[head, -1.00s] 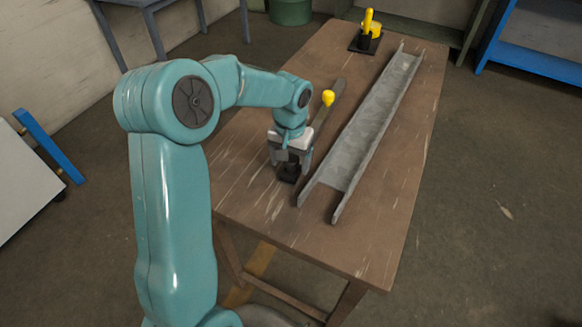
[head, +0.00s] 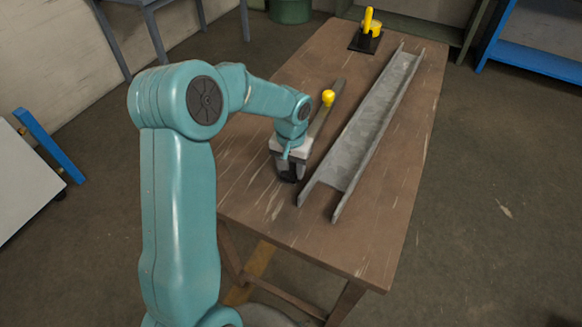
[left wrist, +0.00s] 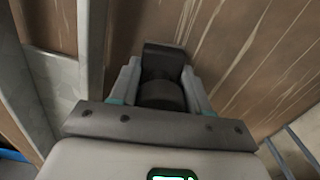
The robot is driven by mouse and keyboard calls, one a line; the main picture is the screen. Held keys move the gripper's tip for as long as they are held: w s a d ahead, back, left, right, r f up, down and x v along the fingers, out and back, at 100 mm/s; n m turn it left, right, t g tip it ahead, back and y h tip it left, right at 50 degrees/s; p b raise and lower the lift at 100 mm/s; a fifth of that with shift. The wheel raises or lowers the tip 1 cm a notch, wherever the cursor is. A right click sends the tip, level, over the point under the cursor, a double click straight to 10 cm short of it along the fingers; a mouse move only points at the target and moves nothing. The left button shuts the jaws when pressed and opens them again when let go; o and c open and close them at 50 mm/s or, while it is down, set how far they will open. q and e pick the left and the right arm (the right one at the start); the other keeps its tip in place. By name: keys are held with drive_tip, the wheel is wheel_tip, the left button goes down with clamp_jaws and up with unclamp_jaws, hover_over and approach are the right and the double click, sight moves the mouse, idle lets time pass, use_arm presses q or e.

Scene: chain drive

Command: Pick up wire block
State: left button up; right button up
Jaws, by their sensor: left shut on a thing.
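The wire block is a small dark block (head: 288,179) at the near part of the wooden table, left of the grey channel's near end. My left gripper (head: 291,173) points down over it and is shut on it. In the left wrist view, the dark block (left wrist: 163,62) sits between the two fingers (left wrist: 160,88), with a rounded dark part nearest the camera. The gripper hides much of the block in the head view. I cannot tell whether its underside touches the table. My right gripper is not in view.
The long grey metal channel (head: 362,135) lies just right of my gripper. A dark bar with a yellow knob (head: 328,97) lies beyond it. A dark plate with yellow parts (head: 367,38) stands at the table's far end. The table (head: 245,190) is bare to the left.

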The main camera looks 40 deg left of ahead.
use_arm(q)
wheel_tip(320, 180, up, 20)
idle(0.3)
